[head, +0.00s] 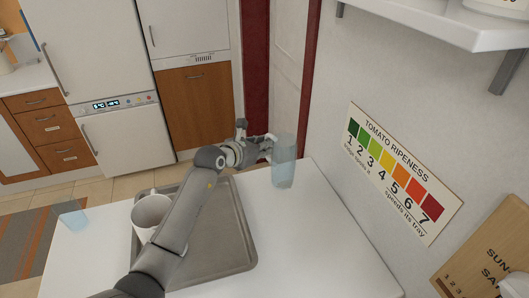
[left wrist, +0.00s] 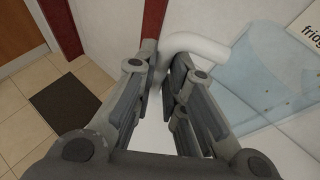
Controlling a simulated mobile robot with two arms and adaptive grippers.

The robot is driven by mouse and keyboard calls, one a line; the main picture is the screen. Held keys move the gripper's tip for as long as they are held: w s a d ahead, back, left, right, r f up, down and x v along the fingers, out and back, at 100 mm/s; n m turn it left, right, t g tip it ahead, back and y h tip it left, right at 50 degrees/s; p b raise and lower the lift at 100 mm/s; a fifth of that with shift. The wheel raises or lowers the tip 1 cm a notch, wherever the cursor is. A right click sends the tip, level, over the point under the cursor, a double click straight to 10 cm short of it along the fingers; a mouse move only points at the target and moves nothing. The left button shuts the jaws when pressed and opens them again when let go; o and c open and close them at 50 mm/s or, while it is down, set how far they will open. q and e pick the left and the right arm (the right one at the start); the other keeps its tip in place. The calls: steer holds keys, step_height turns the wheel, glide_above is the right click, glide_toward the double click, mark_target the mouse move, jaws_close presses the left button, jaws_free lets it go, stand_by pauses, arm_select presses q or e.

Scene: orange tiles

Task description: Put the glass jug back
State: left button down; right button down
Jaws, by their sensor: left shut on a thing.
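The glass jug (head: 284,168) is pale blue and see-through, upright at the far right end of the white table; I cannot tell whether its base touches the tabletop. It also shows in the left wrist view (left wrist: 268,75), with its white handle (left wrist: 198,44) reaching to the fingers. My left gripper (head: 264,146) is to the left of the jug and shut on its handle; the fingers also show in the left wrist view (left wrist: 165,75). My right gripper is not in view.
A grey tray (head: 225,245) lies on the white table (head: 315,245), with a white mug (head: 146,213) on it, partly behind my left arm. A pale blue glass (head: 73,214) stands at the table's left. A wall with a tomato ripeness sign (head: 400,170) and a shelf (head: 450,25) bound the right.

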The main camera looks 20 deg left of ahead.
arm_select(q)
steer(key=f, duration=0.1)
steer(key=w+f, duration=0.1)
steer(key=f, duration=0.1)
steer(key=w+f+p, duration=0.1)
steer(key=f, duration=0.1)
steer(key=shift+a+f, duration=0.1)
steer(key=shift+s+f, duration=0.1)
steer(key=c, duration=1.5)
jaws_free()
steer(key=shift+f, duration=0.1)
